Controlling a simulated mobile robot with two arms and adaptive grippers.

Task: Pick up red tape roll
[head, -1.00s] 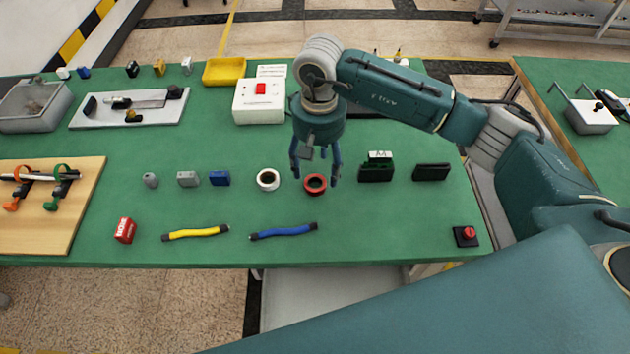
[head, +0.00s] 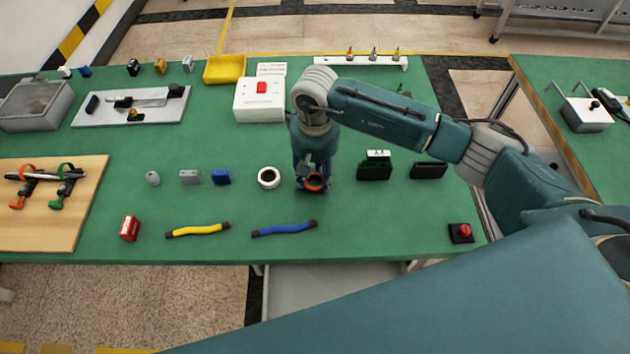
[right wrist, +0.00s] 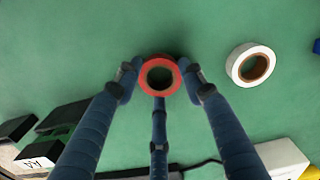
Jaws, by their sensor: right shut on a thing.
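The red tape roll (head: 314,182) lies on the green table near the middle of the head view. My right gripper (head: 312,178) has come down over it with its fingers around the roll. In the right wrist view the red tape roll (right wrist: 159,75) sits between the fingertips of my right gripper (right wrist: 160,82), which is shut on it. The roll appears at table height; I cannot tell any gap beneath it. My left gripper is not in view.
A white tape roll (head: 269,177) lies just left of the red one. Dark blocks (head: 375,168) stand to the right. A blue tube (head: 284,229) and a yellow tube (head: 198,230) lie in front. A red button box (head: 461,233) sits near the front right edge.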

